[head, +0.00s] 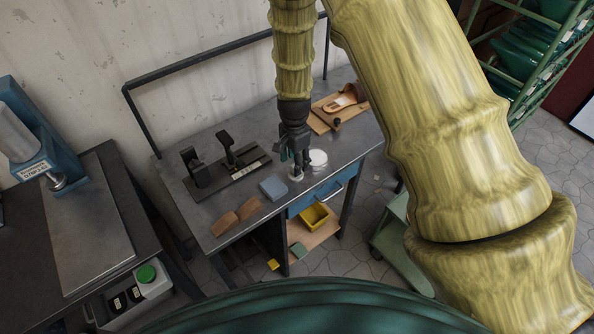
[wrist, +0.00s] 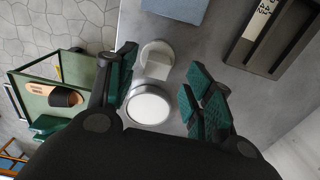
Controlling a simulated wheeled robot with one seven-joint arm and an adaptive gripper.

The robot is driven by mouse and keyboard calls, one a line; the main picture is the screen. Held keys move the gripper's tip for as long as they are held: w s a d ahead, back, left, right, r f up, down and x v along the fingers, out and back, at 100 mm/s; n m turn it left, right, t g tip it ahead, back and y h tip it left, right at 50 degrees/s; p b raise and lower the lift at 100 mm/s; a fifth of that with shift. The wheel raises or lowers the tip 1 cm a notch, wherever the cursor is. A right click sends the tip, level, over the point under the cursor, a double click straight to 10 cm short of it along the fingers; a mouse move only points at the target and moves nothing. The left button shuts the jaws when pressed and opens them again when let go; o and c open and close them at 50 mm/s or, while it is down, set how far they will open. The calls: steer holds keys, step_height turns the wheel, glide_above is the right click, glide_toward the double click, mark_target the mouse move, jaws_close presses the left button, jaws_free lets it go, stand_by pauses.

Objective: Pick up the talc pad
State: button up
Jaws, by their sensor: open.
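One is a round white-topped disc with a grey rim (head: 318,157), also in the wrist view (wrist: 148,104). I cannot tell for certain which is the talc pad. My gripper (head: 293,157) points down over the bench by both. In the wrist view my gripper (wrist: 162,84) is open, with green-padded fingers either side of the pale things and nothing held.
A blue block (head: 273,188) and brown pieces (head: 237,217) lie left of the gripper. A black fixture (head: 228,170) stands behind them. A sandal (head: 343,101) lies on a board at the back right. The bench's front edge is close, above a yellow bin (head: 313,215).

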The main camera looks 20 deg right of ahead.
steer(key=shift+d+f+p, duration=0.1)
steer(key=shift+f+p, duration=0.4)
steer(key=shift+f, duration=1.35)
jaws_close()
steer(key=shift+r, duration=0.1)
steer(key=shift+r+b, duration=0.5)
steer(key=shift+r, duration=0.3)
steer(key=shift+r+b, duration=0.35)
steer(key=shift+r, duration=0.55)
steer(key=s+a+b, duration=0.1)
steer(key=s, duration=0.7)
steer(key=s+a+r+b, duration=0.1)
steer(key=s+a+b, duration=0.1)
steer(key=s, duration=0.5)
steer(key=shift+s+a+r+b, duration=0.25)
steer(key=shift+s+b, duration=0.05)
steer(key=shift+s, duration=0.05)
